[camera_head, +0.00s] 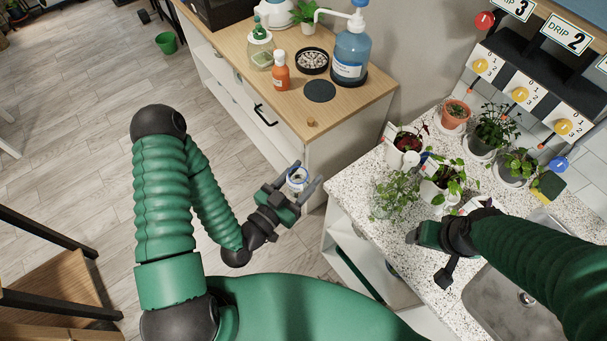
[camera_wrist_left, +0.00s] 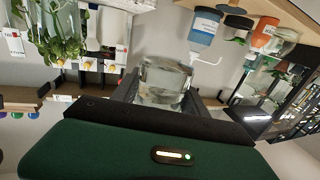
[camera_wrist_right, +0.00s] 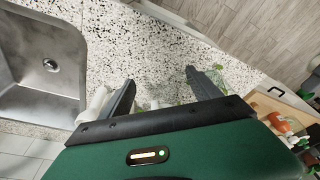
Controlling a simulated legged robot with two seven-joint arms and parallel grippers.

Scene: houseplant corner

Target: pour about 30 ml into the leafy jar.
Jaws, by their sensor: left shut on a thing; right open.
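My right gripper (camera_wrist_right: 160,80) is open over the counter, below the plants in the head view. Leaves (camera_wrist_right: 172,97) show beyond its fingers.
Several potted plants, one in a terracotta pot (camera_head: 455,114), crowd the speckled counter (camera_head: 350,185). A sink (camera_head: 510,305) lies at the lower right. The wooden cabinet (camera_head: 225,40) holds a blue pump bottle (camera_head: 350,50) and an orange bottle (camera_head: 281,76).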

